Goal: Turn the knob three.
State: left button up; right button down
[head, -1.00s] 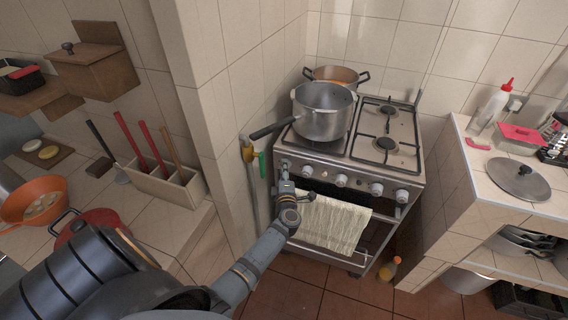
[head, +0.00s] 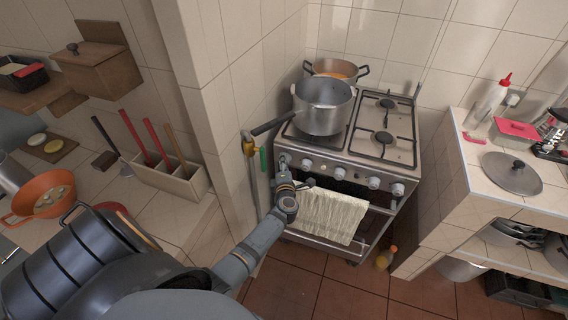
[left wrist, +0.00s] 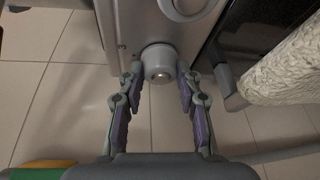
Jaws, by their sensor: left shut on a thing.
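The stove (head: 345,155) has a row of pale knobs along its front panel. Clear ones are a left knob (head: 306,165), a middle knob (head: 340,172), a right knob (head: 374,183) and the far-right knob (head: 397,189). My left gripper (head: 283,168) is at the left end of this row. In the left wrist view, its fingers (left wrist: 160,76) stand on both sides of the leftmost knob (left wrist: 158,62) and are shut on it. In the head view the gripper mostly hides that knob. My right gripper is out of view.
A large pot (head: 322,118) with its handle sticking out left and an orange pan (head: 336,70) stand on the stove. A towel (head: 332,215) hangs just right of my left gripper. A yellow pipe valve (head: 248,147) is on the wall at the left.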

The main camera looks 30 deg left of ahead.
pick_arm(q)
jog(key=o, duration=1.2)
jog(key=shift+c, duration=0.2)
jog(key=v, duration=1.2)
jog(key=shift+f, duration=0.1)
jog(key=shift+c, duration=0.3)
grip_shut()
